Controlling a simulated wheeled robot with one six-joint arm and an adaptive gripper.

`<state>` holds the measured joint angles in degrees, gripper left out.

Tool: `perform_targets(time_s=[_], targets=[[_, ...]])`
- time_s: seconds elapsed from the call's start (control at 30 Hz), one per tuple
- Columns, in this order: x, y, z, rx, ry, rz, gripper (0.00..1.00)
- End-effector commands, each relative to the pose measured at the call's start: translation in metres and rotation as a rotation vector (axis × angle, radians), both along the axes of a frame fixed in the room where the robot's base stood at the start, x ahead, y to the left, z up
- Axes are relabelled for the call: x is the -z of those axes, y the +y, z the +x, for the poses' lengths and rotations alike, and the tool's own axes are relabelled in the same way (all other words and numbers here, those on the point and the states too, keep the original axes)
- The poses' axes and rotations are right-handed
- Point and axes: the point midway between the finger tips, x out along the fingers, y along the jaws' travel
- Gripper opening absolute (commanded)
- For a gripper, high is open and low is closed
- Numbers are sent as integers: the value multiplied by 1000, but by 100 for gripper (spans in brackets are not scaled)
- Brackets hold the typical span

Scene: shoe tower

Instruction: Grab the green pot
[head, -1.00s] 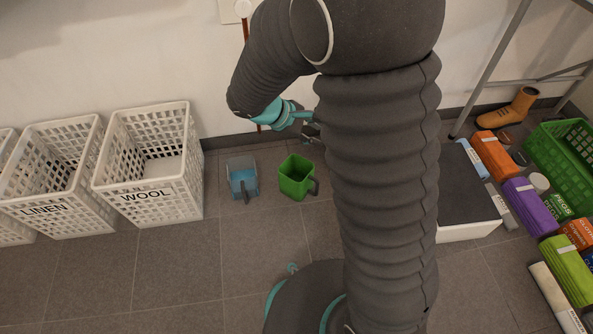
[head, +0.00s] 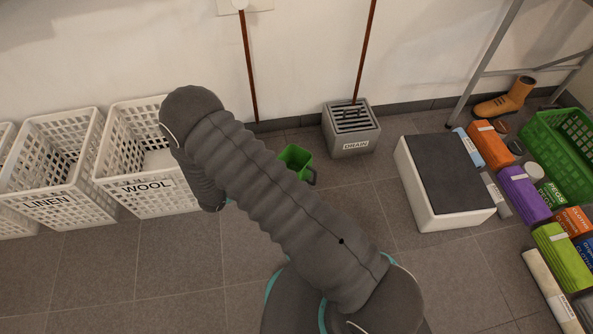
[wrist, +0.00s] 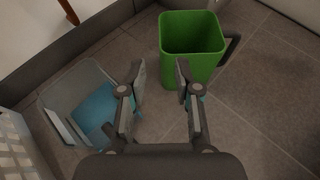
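The green pot (head: 297,158) is an open square container with a dark handle on its right side. It stands upright on the tiled floor, partly hidden behind my arm in the head view. In the wrist view the green pot (wrist: 193,42) is just beyond the fingertips, ahead and slightly right. My gripper (wrist: 160,76) is open and empty, its two fingers apart, with the right fingertip overlapping the pot's lower left part in the picture. I cannot tell whether it touches. The gripper is hidden behind my arm in the head view.
A clear container with blue contents (wrist: 90,105) stands left of the gripper. The white WOOL basket (head: 150,150) and LINEN basket (head: 55,165) are at left. The grey DRAIN box (head: 350,135) and a dark-topped white block (head: 445,175) are right of the pot. Floor in front is clear.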

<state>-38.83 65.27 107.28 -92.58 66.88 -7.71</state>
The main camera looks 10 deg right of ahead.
Motion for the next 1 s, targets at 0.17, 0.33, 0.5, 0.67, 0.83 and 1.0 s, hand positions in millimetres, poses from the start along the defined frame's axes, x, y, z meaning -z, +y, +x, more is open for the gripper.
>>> perform_targets(time_s=[0.17, 0.33, 0.5, 0.67, 0.83, 1.0], targets=[[11, -10, 10, -10, 4, -7, 32], [23, -30, 31, -8, 4, -5, 32], [32, -47, 48, -9, 2, -5, 32], [36, -54, 55, -10, 3, -5, 32], [39, -60, 60, -10, 3, -5, 32], [46, -75, 74, -8, 3, -5, 32]])
